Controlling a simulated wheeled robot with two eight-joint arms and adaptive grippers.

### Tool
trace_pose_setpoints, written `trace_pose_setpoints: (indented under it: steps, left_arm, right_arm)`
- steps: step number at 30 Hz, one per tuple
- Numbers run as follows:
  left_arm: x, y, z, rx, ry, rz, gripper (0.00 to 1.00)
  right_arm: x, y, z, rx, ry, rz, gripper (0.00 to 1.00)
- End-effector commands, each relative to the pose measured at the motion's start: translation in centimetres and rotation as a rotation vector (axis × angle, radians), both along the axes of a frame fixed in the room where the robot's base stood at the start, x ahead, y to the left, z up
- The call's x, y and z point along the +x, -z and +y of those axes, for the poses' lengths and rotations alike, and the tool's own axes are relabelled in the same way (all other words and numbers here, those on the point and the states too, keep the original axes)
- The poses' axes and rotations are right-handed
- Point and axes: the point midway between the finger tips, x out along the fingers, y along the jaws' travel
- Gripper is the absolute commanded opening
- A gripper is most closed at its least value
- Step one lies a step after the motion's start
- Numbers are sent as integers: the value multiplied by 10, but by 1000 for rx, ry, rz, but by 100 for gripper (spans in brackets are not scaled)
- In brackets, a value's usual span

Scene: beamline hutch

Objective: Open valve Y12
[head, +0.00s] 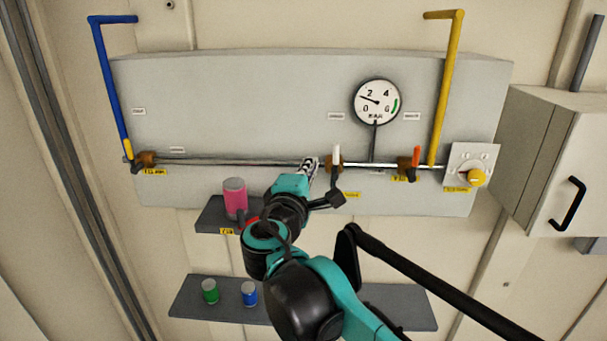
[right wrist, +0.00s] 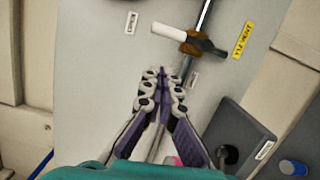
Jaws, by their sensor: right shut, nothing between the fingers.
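A valve with a white lever (head: 336,154) sits on the horizontal pipe, right of the panel's middle. The lever stands up, across the pipe. In the right wrist view the white lever (right wrist: 170,32) points left from a brown valve body (right wrist: 198,44). A yellow label (right wrist: 243,40) beside it seems to read Y12 VENT. My right gripper (head: 311,163) is just left of this valve in the head view, near the pipe. In the right wrist view the shut, empty gripper (right wrist: 161,74) is below the lever, apart from it. My left gripper is not in view.
A gauge (head: 376,101) stands above the pipe. Shelves (head: 190,305) with cans are below. A cabinet (head: 545,150) juts out right.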

Motion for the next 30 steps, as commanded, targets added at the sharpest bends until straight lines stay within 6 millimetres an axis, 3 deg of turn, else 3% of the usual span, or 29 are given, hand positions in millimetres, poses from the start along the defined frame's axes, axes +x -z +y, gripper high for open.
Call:
trace_pose_setpoints:
  steps: [1, 9, 22, 30]
  left_arm:
    - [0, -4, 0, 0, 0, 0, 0]
    - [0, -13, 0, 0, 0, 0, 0]
    - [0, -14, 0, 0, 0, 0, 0]
    - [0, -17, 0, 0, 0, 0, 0]
  right_arm:
    - [9, -2, -5, 0, 4, 0, 0]
    - [25, -4, -31, 0, 1, 0, 0]
    - [27, -3, -35, 4, 0, 0, 0]
    - [31, -6, -48, 129, 0, 0, 0]
